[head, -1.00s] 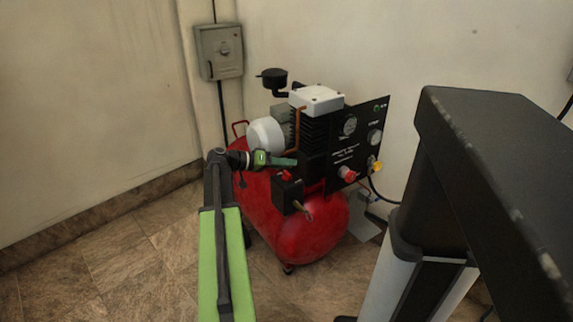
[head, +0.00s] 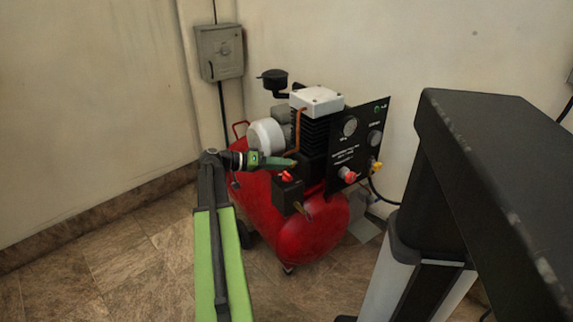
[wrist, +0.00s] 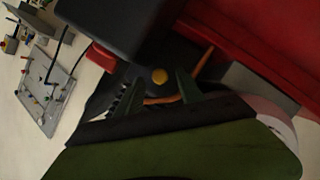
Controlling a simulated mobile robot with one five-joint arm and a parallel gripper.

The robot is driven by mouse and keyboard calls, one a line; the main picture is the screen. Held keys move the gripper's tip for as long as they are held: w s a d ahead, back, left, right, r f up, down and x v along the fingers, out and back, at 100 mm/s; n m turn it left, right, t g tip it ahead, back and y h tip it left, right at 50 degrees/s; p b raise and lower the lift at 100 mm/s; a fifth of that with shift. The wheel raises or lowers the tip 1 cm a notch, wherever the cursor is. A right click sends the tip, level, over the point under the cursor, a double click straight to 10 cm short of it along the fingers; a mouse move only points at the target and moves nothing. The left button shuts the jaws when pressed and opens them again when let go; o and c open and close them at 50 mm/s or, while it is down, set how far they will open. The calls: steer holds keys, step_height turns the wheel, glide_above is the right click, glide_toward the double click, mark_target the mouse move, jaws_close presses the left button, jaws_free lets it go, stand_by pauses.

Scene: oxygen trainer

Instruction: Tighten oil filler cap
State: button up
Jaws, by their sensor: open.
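The oil filler cap is most likely the small round yellow cap (wrist: 160,76) in the wrist view, on the dark body of the compressor. My gripper (wrist: 158,92) is open, with its two green fingers pointing toward the cap, one on each side of it in the picture. Whether they touch it I cannot tell. In the head view my gripper (head: 288,162) reaches rightward over the red tank (head: 312,236), beside the black finned pump block (head: 313,138). A small yellowish spot shows at its tip there.
A black box with a red knob (head: 287,177) sits just below my gripper. The black gauge panel (head: 357,142) with red and yellow fittings stands to the right. A grey switch box (head: 219,52) hangs on the wall. Floor at left is clear.

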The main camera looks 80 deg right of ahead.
steer(key=p+v, duration=0.3)
steer(key=v, duration=1.2)
steer(key=shift+p, duration=0.3)
